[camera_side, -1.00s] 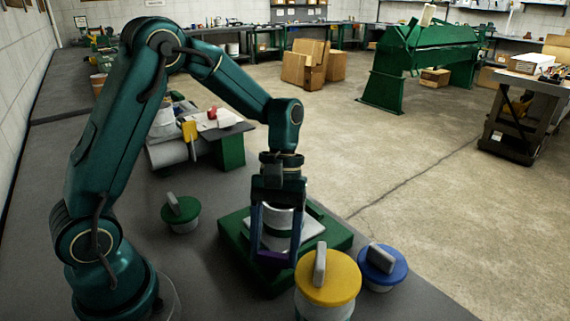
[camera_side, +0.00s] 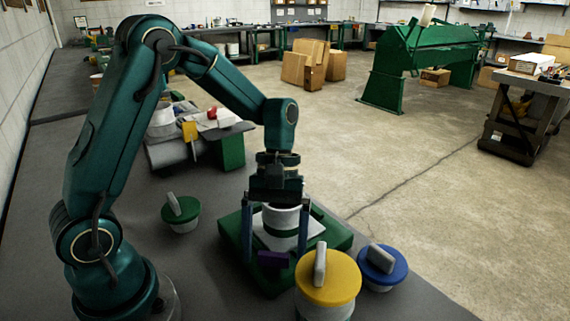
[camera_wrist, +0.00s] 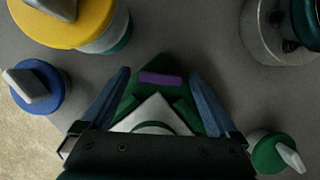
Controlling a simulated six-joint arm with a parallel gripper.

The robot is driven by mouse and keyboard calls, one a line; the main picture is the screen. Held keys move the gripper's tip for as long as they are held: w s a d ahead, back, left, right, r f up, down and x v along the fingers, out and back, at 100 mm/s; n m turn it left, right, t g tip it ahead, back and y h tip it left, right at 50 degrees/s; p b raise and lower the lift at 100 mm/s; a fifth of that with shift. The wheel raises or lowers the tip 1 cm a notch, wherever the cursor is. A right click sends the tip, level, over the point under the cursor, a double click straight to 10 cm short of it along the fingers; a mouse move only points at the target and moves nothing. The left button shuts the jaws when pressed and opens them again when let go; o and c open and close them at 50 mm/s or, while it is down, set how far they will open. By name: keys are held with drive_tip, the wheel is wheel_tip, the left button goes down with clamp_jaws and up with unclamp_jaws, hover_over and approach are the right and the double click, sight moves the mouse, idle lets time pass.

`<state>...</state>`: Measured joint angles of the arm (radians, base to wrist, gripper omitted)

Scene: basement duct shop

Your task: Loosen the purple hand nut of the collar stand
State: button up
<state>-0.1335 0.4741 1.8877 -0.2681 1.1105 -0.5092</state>
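The collar stand has a green base (camera_side: 335,237) with a white plate and a pale grey cylinder (camera_side: 281,222) standing on it. The purple hand nut (camera_side: 272,259) is a small bar low on the near side of the cylinder. It also shows in the wrist view (camera_wrist: 160,79) as a flat purple bar, upper middle. My gripper (camera_side: 275,254) is over the stand, pointing down, its two blue fingers spread wide. In the wrist view (camera_wrist: 158,71) the nut lies between the fingers with a gap on both sides. Nothing is held.
A yellow-lidded canister (camera_side: 328,282) and a blue-lidded one (camera_side: 382,265) stand close at the front right. A green-lidded canister (camera_side: 181,212) stands left of the stand. A cluttered grey and green fixture (camera_side: 228,150) is behind. The bench's right edge is near the stand.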

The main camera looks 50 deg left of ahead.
sight(276, 217)
drive_tip(key=shift+r, duration=0.1)
drive_tip(key=shift+v, duration=2.5)
